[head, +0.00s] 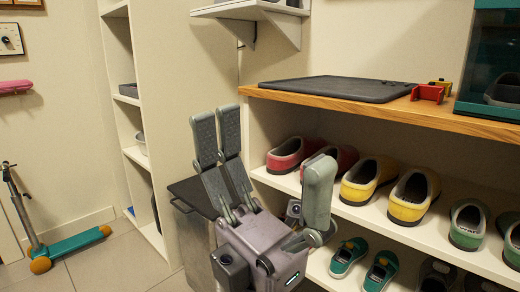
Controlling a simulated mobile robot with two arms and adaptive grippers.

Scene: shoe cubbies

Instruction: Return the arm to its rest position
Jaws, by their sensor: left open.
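My left gripper (268,140) is raised in the middle of the head view, in front of the cubby's left end. Its grey-green padded fingers point up and stand wide apart, two on the left and one on the right. It is open, with nothing between the fingers. The right finger overlaps the view of the upper shelf near the red shoes (288,155); I cannot tell the gap in depth. My right gripper is not in view.
The shoe cubby (440,236) holds red, yellow and green shoes, with small teal shoes (348,257) below. A dark mat (338,88) and a red block (428,93) lie on its wooden top. A dark bin (196,196) stands behind my gripper. A scooter (72,243) stands at left.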

